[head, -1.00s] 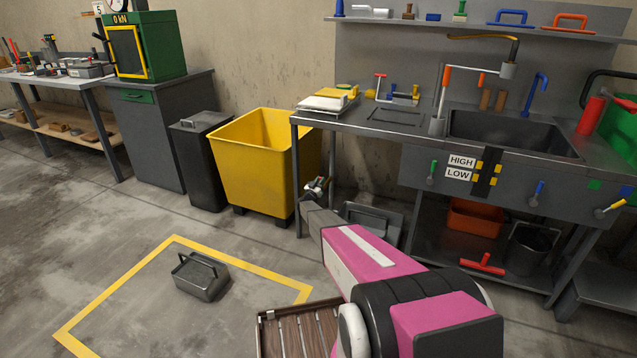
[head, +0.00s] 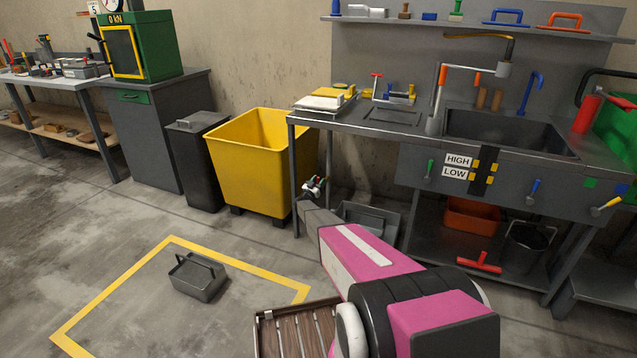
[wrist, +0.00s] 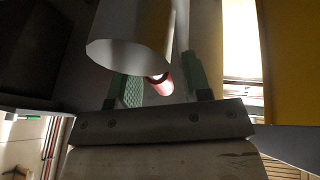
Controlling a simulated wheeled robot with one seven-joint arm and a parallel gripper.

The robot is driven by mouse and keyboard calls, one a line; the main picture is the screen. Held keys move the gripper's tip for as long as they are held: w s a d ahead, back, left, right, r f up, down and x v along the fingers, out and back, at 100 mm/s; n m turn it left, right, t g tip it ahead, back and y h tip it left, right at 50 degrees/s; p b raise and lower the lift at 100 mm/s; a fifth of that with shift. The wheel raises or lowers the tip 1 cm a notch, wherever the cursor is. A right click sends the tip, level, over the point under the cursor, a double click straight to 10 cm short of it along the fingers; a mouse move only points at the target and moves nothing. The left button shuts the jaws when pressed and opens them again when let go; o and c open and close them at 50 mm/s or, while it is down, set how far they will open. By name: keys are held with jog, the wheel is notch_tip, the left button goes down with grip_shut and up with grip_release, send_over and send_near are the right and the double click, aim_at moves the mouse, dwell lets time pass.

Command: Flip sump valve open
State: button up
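My gripper (head: 314,188) is at the far end of my pink and grey arm, beside the left leg of the sink bench. In the wrist view its two green-padded fingers (wrist: 162,88) are apart. A red, round-ended piece (wrist: 160,83), perhaps the sump valve's handle, shows between them with space on both sides. Whether it touches a pad cannot be told. A large grey cylinder (wrist: 130,40) hangs in front and hides part of the fingers and the red piece. In the head view the valve is too small to tell from the fingers.
A yellow bin (head: 250,170) stands just left of my gripper. The sink bench (head: 345,123) carries green (head: 430,168), blue (head: 533,190) and yellow (head: 607,208) levers on its front. A grey toolbox (head: 198,280) sits inside yellow floor tape, with clear floor around it.

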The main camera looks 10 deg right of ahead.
jog(key=v, duration=1)
jog(key=shift+s+a+f, duration=0.2)
jog(key=shift+s+a, duration=0.05)
jog(key=shift+r, duration=0.1)
jog(key=s+a+r+n+g+y, duration=0.1)
jog(key=s+a+r+n+y, duration=0.4)
jog(key=s+y, duration=0.3)
jog(key=s+a+r+n+g+y, duration=0.1)
jog(key=s+a+r+n+y, duration=0.3)
jog(key=s+r+y, duration=0.4)
jog(key=s+r+g, duration=0.2)
jog(key=s+g, duration=0.2)
jog(key=s, duration=0.8)
jog(key=s+d+r+g, duration=0.1)
jog(key=s+g, duration=0.3)
jog(key=s, duration=0.9)
jog(key=s+d+r+g, duration=0.1)
jog(key=s+g, duration=0.4)
jog(key=s, duration=0.7)
jog(key=shift+s+r+n+y, duration=0.3)
jog(key=shift+r+n, duration=0.1)
jog(key=shift+r, duration=0.5)
